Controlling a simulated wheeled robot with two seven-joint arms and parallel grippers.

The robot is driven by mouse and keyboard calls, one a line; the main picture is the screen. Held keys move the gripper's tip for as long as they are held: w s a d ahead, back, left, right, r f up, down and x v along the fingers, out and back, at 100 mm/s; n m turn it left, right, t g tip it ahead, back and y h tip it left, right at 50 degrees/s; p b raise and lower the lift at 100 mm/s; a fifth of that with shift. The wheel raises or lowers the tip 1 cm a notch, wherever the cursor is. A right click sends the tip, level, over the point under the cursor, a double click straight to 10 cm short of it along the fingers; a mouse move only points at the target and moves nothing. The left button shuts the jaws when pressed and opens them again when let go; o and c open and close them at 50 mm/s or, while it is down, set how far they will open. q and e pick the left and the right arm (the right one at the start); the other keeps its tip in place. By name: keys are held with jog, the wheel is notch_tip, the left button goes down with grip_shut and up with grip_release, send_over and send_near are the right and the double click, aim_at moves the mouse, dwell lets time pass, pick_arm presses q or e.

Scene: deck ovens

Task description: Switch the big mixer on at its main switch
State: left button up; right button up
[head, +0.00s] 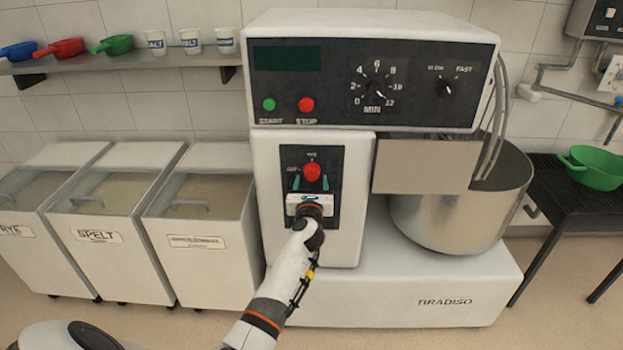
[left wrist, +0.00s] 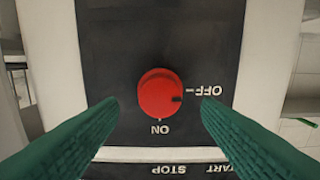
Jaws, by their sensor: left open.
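The big mixer (head: 460,285), white with a steel bowl, stands in the middle of the head view. Its main switch (head: 312,171) is a red round knob on a black plate (head: 331,222) on the mixer's front column. In the left wrist view the red knob (left wrist: 158,94) has its dark mark pointing to the OFF label; the ON label is below in that picture. My left gripper (head: 311,184) is open in front of the plate. Its green fingers (left wrist: 160,104) are either side of the knob, apart from it as seen there. My right gripper is not in view.
Above are a green START button (head: 268,104), a red STOP button (head: 306,104) and two dials on the upper panel. Flour bins (head: 205,255) stand to the left. A dark table (head: 555,190) with a green bowl (head: 592,168) stands to the right.

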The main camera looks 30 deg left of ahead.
aim_at(312, 175)
pick_arm(q)
jog(key=shift+b+x, duration=0.3)
jog(key=shift+x, duration=1.5)
jog(key=c, duration=1)
